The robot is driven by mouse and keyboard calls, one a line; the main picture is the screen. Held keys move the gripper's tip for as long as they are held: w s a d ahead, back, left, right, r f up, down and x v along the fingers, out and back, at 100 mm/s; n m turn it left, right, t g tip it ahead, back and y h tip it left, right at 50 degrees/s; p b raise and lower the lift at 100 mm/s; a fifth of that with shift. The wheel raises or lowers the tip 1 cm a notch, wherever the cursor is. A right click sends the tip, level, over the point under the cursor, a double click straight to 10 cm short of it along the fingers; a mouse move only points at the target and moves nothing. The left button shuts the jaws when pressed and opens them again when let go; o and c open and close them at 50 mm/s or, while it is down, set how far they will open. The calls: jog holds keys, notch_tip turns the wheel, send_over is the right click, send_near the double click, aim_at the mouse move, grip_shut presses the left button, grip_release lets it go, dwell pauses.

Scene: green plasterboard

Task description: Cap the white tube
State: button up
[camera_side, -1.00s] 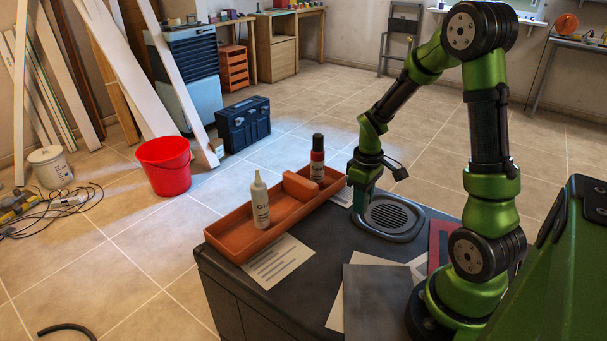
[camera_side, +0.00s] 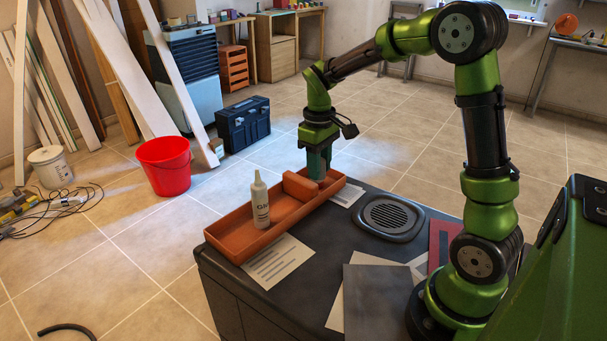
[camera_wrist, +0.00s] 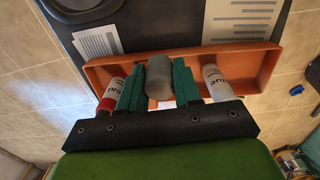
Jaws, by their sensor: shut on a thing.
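The white tube (camera_side: 260,203) stands upright in the orange tray (camera_side: 235,234), its narrow nozzle bare. In the wrist view its printed side shows at the right (camera_wrist: 216,80), beside the right finger. My gripper (camera_side: 318,164) is over the tray's far part, beyond the orange block (camera_side: 301,186) and apart from the tube. It is shut on a grey, rounded piece (camera_wrist: 160,76), which looks like a cap, between the green fingers in the wrist view. In the side view the fingers hide this piece.
A second bottle with a red band (camera_wrist: 112,85) shows left of the fingers in the wrist view; my gripper hides it in the side view. Papers (camera_side: 278,262) and a round vented plate (camera_side: 390,217) lie on the dark table. The tray walls and orange block are nearby obstacles.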

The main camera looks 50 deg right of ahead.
notch_tip(320, 180, up, 9)
send_over(257, 170)
jog(key=shift+d+f+m, duration=0.1)
jog(key=shift+f+m, duration=0.1)
jog(key=shift+m, duration=0.2)
jog(key=shift+f, duration=2.65)
jog(key=shift+f, duration=2.1)
jog(key=o, duration=1.6)
jog(key=shift+c, duration=0.2)
jog(key=shift+r, duration=0.1)
